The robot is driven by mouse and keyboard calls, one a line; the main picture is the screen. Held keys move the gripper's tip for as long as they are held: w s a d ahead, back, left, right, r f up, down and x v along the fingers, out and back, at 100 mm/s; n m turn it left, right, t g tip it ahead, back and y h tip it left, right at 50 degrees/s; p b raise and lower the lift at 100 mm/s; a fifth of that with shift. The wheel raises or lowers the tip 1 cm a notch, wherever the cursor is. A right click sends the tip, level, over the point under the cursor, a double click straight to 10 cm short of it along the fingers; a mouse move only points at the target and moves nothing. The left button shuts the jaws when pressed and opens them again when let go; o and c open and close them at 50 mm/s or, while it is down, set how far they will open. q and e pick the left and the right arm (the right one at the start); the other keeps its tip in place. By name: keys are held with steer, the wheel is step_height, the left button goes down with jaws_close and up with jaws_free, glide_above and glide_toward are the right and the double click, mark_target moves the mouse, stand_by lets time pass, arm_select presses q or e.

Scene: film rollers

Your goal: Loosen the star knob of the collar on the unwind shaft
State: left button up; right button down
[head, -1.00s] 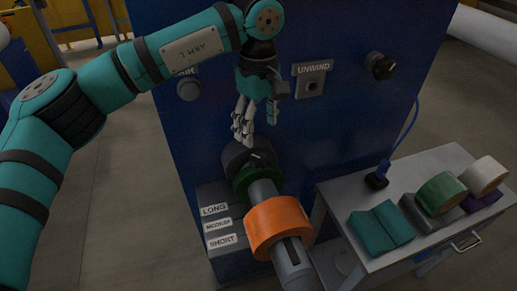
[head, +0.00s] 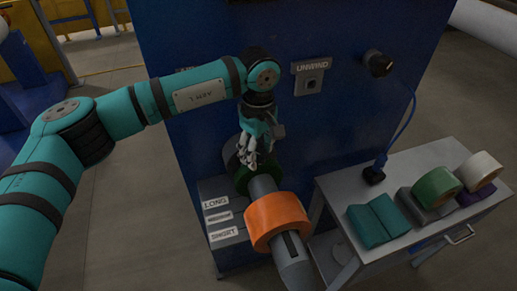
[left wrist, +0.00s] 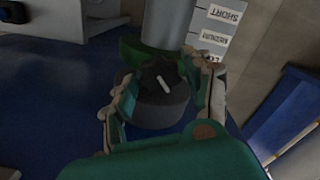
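The grey unwind shaft (head: 262,187) sticks out of the blue machine panel, with a wide orange ring (head: 277,219) on its outer part. A dark green ring (head: 241,179) sits farther in; it also shows in the left wrist view (left wrist: 133,50). The collar's dark star knob (left wrist: 160,80), with a white mark, is in front of the left wrist camera. My left gripper (head: 250,163) is over the inner end of the shaft. In the left wrist view its fingers (left wrist: 163,95) stand apart on both sides of the knob; I cannot tell whether they touch it. My right gripper is out of view.
A grey block with LONG, MEDIUM and SHORT labels (head: 217,217) stands left of the shaft. A small table (head: 412,238) with tape rolls and teal pads is at the right. A blue cable hangs from a black knob (head: 377,63) on the panel.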

arm_select(q)
steer(key=c, duration=0.8)
steer(key=shift+o, duration=0.2)
steer(key=shift+f+n+b, duration=0.15)
steer(key=shift+n+b, duration=0.25)
steer(key=shift+b, duration=0.4)
steer(key=n+b, duration=0.4)
steer(key=b, duration=0.1)
steer(key=shift+f, duration=0.1)
steer(key=shift+n+b, duration=1.05)
steer(key=shift+n, duration=0.15)
steer(key=shift+r+n+b, duration=0.25)
steer(key=shift+n+b, duration=0.7)
steer(key=shift+n, duration=0.55)
steer(key=o, duration=1.2)
steer(key=shift+c, duration=0.2)
